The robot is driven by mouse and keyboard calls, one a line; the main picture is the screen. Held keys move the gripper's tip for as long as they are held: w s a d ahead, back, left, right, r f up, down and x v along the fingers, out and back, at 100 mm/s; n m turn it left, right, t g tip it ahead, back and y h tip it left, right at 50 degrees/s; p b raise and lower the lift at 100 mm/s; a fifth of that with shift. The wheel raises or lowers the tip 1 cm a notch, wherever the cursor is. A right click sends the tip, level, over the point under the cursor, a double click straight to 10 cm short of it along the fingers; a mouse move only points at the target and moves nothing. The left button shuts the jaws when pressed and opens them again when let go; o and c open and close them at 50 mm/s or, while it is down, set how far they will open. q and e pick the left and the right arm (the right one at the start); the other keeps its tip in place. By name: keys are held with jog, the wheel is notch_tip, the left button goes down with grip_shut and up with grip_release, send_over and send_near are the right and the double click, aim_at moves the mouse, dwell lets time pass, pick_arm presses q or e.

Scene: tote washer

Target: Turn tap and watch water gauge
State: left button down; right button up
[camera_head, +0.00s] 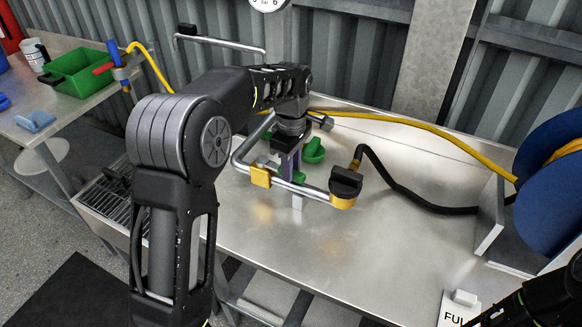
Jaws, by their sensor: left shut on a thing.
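My left gripper (290,165) reaches down over the steel bench from above. Its fingers are shut on a green tap handle (314,151), which shows on both sides of them. My own gripper and wrist hide part of the handle and the tap body. A round white water gauge (268,3) is on the wall at the top edge, mostly cut off, so its needle cannot be read. A bent steel pipe (312,191) with yellow fittings runs beside the gripper to a dark-capped fitting. Of my right arm, only a dark part shows at the lower right corner.
A black hose (400,190) and a yellow hose (420,130) cross the bench (320,245) towards a blue reel (550,175) at right. A white card (458,309) stands at the front right. A side table at left holds a green bin (78,75). The bench's front middle is clear.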

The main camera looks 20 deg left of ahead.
pick_arm(q)
jog(key=shift+w, duration=0.1)
jog(key=c, duration=1.2)
grip_release()
jog(key=shift+r, duration=0.1)
jog(key=shift+r+b, duration=0.45)
jog(key=shift+r, duration=3.35)
